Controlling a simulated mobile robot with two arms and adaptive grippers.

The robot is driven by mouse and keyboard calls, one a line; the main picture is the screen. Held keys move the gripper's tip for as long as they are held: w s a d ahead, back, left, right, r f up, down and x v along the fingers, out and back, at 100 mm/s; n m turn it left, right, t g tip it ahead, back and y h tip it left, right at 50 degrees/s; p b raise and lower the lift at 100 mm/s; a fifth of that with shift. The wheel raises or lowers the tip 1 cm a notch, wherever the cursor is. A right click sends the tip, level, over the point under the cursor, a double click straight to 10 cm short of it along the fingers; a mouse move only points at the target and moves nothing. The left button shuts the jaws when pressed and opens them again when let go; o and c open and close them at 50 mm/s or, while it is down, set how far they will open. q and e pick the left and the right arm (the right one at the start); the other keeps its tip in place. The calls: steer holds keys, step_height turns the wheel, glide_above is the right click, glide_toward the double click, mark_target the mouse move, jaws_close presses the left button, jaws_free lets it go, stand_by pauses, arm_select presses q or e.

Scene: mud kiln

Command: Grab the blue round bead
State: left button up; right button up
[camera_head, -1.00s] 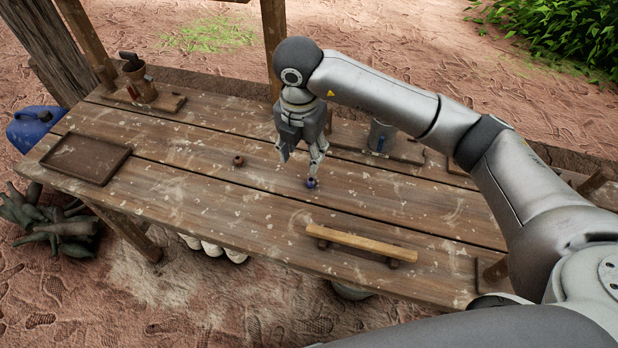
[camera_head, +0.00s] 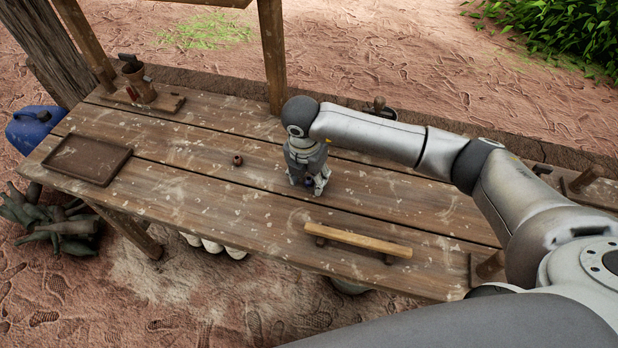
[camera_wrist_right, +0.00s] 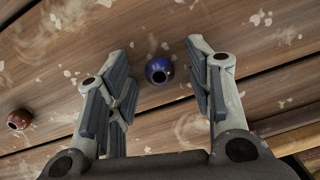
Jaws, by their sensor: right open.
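The blue round bead (camera_wrist_right: 159,70) lies on the wooden table (camera_head: 200,199), and in the right wrist view it sits between the fingertips of my right gripper, with a gap to each finger. In the head view the bead (camera_head: 309,181) shows only in part at the gripper. My right gripper (camera_head: 308,184) is open and low over the table, pointing down around the bead; its two fingers also show in the right wrist view (camera_wrist_right: 160,82). My left gripper is not in view.
A reddish-brown bead (camera_head: 237,160) lies left of the gripper, also in the right wrist view (camera_wrist_right: 19,119). A wooden bar (camera_head: 358,239) lies near the front edge. An empty brown tray (camera_head: 88,158) is at the left, and a cup (camera_head: 138,84) stands behind it.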

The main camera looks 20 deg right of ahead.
steer(key=c, duration=0.9)
steer(key=shift+r, duration=0.15)
